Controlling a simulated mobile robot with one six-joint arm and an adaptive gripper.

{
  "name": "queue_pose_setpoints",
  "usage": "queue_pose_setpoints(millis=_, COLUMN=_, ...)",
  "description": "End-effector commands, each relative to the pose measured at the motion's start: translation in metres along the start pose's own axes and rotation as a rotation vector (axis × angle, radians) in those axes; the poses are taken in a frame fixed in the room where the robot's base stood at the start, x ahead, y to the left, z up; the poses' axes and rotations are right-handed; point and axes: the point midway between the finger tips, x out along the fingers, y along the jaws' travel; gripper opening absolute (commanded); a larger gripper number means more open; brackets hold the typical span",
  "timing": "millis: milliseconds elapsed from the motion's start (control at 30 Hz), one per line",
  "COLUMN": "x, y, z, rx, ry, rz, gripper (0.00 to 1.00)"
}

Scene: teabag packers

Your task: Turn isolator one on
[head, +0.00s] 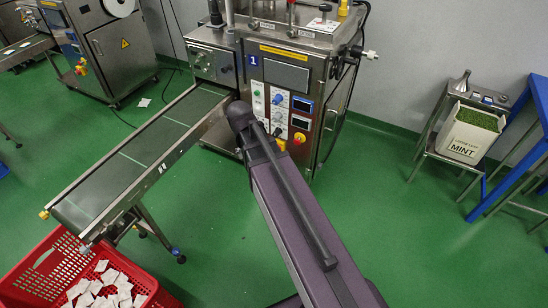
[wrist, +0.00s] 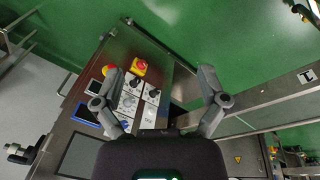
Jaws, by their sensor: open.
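Machine one, marked with a blue "1" sign (head: 253,60), stands at the top centre of the head view. A yellow plate with a red knob, which looks like its isolator (wrist: 139,66), sits on the panel's lower part in the wrist view. In the head view the yellow isolator (head: 281,144) is partly hidden by my arm. The knob's setting is too small to read. My gripper (wrist: 152,76) is open and empty, its fingers spread before the control panel, with the isolator between them in the picture. It appears apart from the panel. My arm hides the gripper in the head view.
A round red button (head: 299,138), dials and displays crowd the same panel. A conveyor (head: 130,165) runs from the machine to a red crate (head: 30,275) of teabags. A mint box (head: 470,133) sits on a stand at right. Green floor is clear between.

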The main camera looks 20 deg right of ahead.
Motion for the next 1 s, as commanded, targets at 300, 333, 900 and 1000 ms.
queue_pose_setpoints(millis=300, x=0.074, y=0.003, z=-0.050, rx=0.112, ry=0.064, rz=0.086, gripper=0.92)
queue_pose_setpoints(millis=333, x=0.080, y=0.003, z=-0.054, rx=0.122, ry=0.071, rz=0.093, gripper=0.92)
queue_pose_setpoints(millis=900, x=0.187, y=0.013, z=-0.138, rx=0.307, ry=0.211, rz=0.229, gripper=0.92)
queue_pose_setpoints(millis=1000, x=0.205, y=0.014, z=-0.152, rx=0.338, ry=0.237, rz=0.250, gripper=0.92)
